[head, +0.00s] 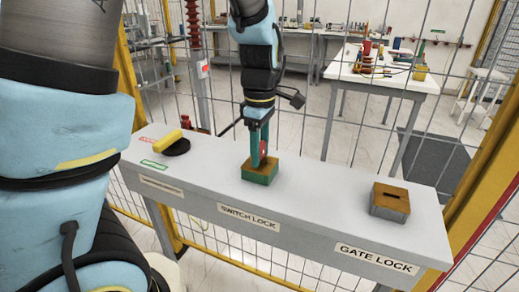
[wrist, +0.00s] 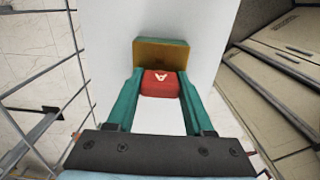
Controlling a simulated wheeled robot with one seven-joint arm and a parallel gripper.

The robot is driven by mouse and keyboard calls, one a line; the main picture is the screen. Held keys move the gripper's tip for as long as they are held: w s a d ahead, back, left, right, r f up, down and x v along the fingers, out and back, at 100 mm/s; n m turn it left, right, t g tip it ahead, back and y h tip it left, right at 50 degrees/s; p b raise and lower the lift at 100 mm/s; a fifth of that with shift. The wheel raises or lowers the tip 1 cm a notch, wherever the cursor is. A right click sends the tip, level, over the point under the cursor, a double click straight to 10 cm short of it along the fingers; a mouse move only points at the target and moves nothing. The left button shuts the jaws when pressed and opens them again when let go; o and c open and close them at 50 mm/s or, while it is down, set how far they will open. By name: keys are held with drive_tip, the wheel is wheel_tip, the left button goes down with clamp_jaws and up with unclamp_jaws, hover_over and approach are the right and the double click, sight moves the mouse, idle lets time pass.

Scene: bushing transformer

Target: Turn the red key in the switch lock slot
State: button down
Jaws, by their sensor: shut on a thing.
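The red key (head: 263,148) is upright at the top of the switch lock block (head: 258,176), which has a green side and a brown top. My gripper (head: 261,158) points down over this block, its teal fingers shut on the key. In the wrist view the key (wrist: 160,84), with a pale letter-like mark, sits between the two fingers (wrist: 160,92), and the block (wrist: 162,54) lies just beyond it. The slot is hidden behind the key, so how deep the key sits cannot be told.
A gate lock block (head: 390,201) with an empty slot stands at the right of the grey bench (head: 320,196). A yellow handle on a black round base (head: 177,148) is at the left. Wire fencing (head: 335,120) stands close behind the bench.

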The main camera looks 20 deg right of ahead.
drive_tip(key=shift+r+n+p, duration=0.1)
drive_tip(key=shift+n+p, duration=0.2)
drive_tip(key=shift+p, duration=0.05)
drive_tip(key=shift+n+p, duration=1.1)
drive_tip(key=shift+p, duration=0.1)
drive_tip(key=shift+n+p, duration=0.5)
drive_tip(key=shift+p, duration=0.1)
drive_tip(key=shift+n+p, duration=1.05)
drive_tip(key=shift+n, duration=0.05)
